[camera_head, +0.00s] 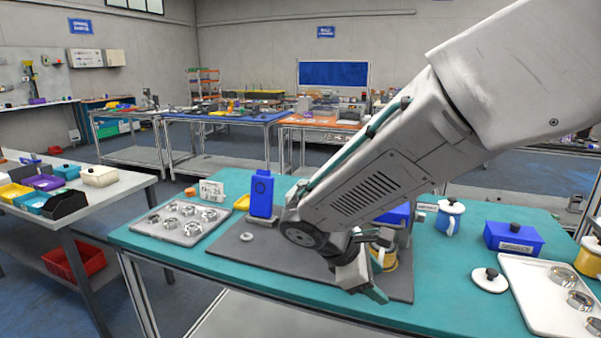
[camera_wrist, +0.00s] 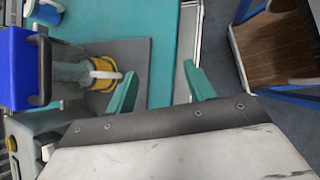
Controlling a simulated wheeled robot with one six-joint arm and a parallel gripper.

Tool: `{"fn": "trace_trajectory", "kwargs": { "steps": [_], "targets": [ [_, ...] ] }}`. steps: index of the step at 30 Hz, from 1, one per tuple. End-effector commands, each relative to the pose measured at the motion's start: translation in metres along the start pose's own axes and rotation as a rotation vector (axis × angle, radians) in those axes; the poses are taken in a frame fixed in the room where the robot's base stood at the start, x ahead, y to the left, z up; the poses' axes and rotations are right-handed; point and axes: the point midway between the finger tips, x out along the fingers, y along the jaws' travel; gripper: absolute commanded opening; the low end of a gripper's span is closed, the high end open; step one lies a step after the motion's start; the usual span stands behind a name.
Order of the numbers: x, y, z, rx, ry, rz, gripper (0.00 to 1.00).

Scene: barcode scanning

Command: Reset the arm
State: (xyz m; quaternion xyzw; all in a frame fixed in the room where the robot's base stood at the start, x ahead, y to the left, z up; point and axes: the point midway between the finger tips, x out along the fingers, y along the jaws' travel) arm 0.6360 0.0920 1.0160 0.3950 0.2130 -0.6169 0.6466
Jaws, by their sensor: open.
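My gripper (camera_wrist: 160,90) is open and empty in the wrist view, its two teal fingers spread apart over the near edge of the teal table. In the head view my gripper (camera_head: 366,282) hangs low over the front of the dark grey mat (camera_head: 230,248). A blue device (camera_head: 262,194) stands upright at the back left of the mat. Another blue object (camera_head: 395,214) is mostly hidden by my arm.
A tray of metal rings (camera_head: 140,231) lies left on the teal table (camera_head: 450,300). On the right are a blue-and-white mug (camera_head: 449,221), a blue box (camera_head: 514,240), a loose lid (camera_head: 489,282) and a white tray (camera_head: 530,308). A grey side table (camera_head: 100,195) with bins stands left.

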Motion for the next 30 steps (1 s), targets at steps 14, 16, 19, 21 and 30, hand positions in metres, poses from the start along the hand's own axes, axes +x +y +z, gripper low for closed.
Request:
{"fn": "trace_trajectory", "kwargs": {
  "steps": [14,16,19,21,30],
  "targets": [
    [-0.01,-0.14,0.136,1.017,0.265,-0.554,0.53],
    [-0.013,-0.155,0.146,1.119,0.308,-0.603,0.53],
    [-0.016,-0.171,0.159,1.225,0.367,-0.639,0.53],
    [-0.018,-0.177,0.168,1.282,0.399,-0.638,0.53],
    [-0.018,-0.179,0.191,1.394,0.437,-0.602,0.53]
  ]
}}
